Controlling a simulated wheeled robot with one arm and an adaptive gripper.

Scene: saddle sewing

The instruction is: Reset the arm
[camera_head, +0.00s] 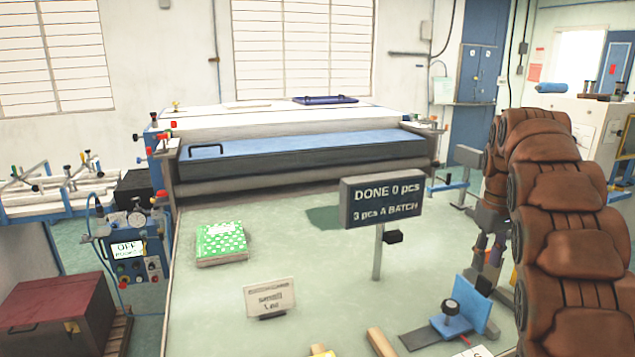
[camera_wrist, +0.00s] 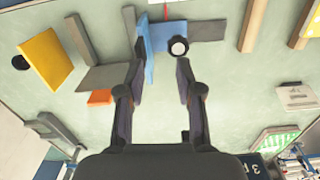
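My gripper (camera_wrist: 160,64) is open in the wrist view, with its two fingers apart and nothing between them. It points down over the pale green table (camera_wrist: 225,75). Just beyond the fingertips is a blue fixture (camera_wrist: 152,42) with a round black knob (camera_wrist: 179,46). In the head view, my brown padded arm fills the right side, and my gripper (camera_head: 487,262) hangs partly hidden beside it, above the blue fixture (camera_head: 468,303). I cannot tell the exact height of the fingertips above the table.
A sign on a post (camera_head: 382,202) reads "DONE 0 pcs". A green dotted box (camera_head: 221,243) and a small label stand (camera_head: 270,298) sit on the table's left. Wooden blocks (camera_head: 381,342) lie at the front. The table's middle is mostly clear.

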